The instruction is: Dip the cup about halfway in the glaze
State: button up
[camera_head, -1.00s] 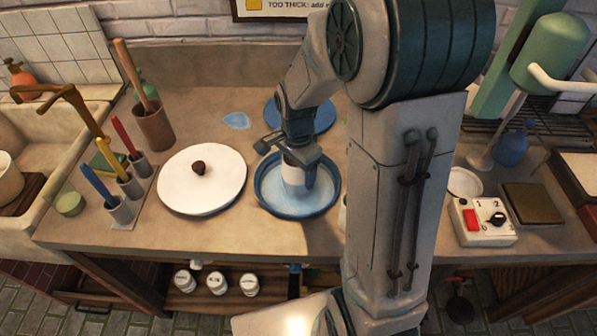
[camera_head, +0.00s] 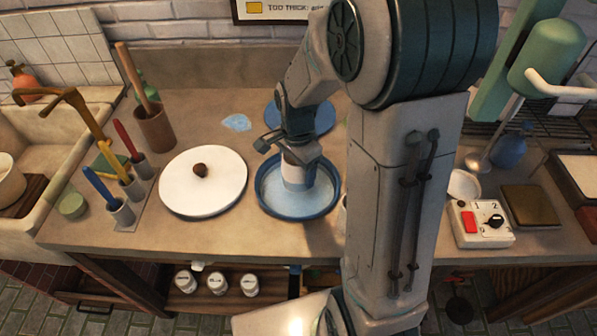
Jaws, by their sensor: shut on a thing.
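A pale cup (camera_head: 293,175) is held upright by my gripper (camera_head: 300,158). My gripper is shut on it near its top, from above. The cup is over the middle of the blue-rimmed basin (camera_head: 263,199), which holds pale blue glaze (camera_head: 318,200). The cup's lower part appears in or just above the glaze; the exact depth cannot be told from this angle. My arm and fingers hide the cup's rim.
A white round lid with a dark knob (camera_head: 203,190) lies left of the basin. A blue disc (camera_head: 322,119) lies behind the gripper. Brushes stand in holders (camera_head: 121,213) at the left. A control box (camera_head: 481,226) sits at the right.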

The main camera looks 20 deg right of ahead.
notch_tip(320, 180, up, 6)
jog(key=p, duration=0.4)
jog(key=shift+f, duration=0.1)
